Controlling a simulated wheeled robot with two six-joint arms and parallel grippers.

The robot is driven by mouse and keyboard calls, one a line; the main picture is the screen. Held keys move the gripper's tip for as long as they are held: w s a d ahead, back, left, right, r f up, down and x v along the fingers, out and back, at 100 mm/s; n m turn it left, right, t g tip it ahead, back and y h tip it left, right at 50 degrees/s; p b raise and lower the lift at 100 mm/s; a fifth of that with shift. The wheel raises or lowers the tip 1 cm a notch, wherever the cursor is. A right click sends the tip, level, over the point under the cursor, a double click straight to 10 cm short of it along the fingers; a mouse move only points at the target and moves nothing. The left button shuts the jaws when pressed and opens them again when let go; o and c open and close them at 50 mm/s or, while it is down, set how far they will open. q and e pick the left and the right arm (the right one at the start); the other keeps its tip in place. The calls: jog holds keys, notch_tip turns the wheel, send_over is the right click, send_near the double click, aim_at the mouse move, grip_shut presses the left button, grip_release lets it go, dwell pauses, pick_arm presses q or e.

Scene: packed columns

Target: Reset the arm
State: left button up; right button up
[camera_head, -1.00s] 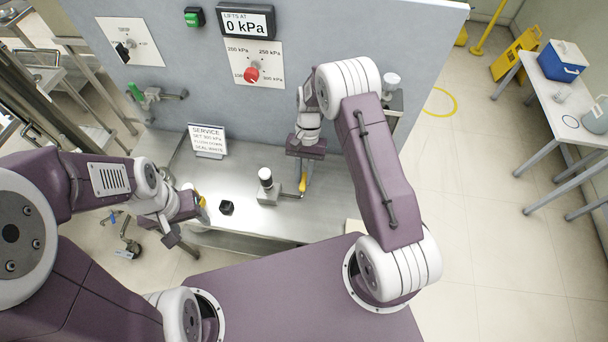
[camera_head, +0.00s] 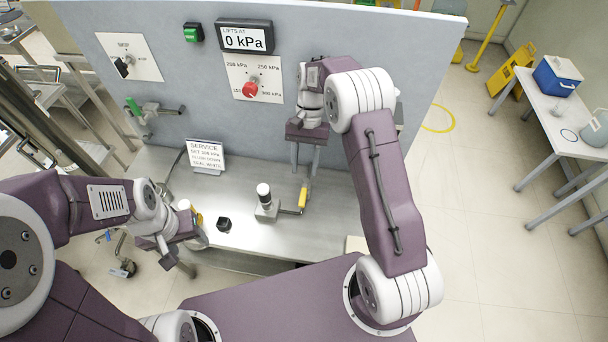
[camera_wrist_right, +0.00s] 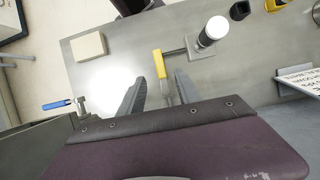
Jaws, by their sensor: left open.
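My right arm reaches over the steel bench from the right. Its gripper (camera_head: 305,158) points down in front of the grey panel, above a yellow-handled lever (camera_head: 302,197). In the right wrist view its two fingers (camera_wrist_right: 160,90) stand apart with nothing between them, and the yellow handle (camera_wrist_right: 159,64) lies beyond their tips, apart from them. My left gripper (camera_head: 182,248) is open at the bench's left front edge, close to a yellow and white item that it partly hides. The lever joins a small block with a white-topped post (camera_head: 264,192).
The grey panel (camera_head: 330,60) stands behind the bench with a 0 kPa display (camera_head: 246,37), red knob (camera_head: 250,89) and green switch (camera_head: 192,33). A service sign (camera_head: 205,155) and small black part (camera_head: 224,224) are on the bench (camera_head: 240,245).

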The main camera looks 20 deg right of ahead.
dwell(0.4)
jog(key=s+r+t+b, duration=0.2)
jog(key=s+r, duration=0.4)
jog(key=s+d+f+n+t+h, duration=0.1)
jog(key=s+d+f+n+t, duration=0.2)
jog(key=s, duration=0.6)
notch_tip(320, 180, down, 3)
jog(key=shift+s+f+n+h, duration=0.15)
jog(key=shift+n+h, duration=0.25)
jog(key=shift+n, duration=0.7)
jog(key=shift+s, duration=0.15)
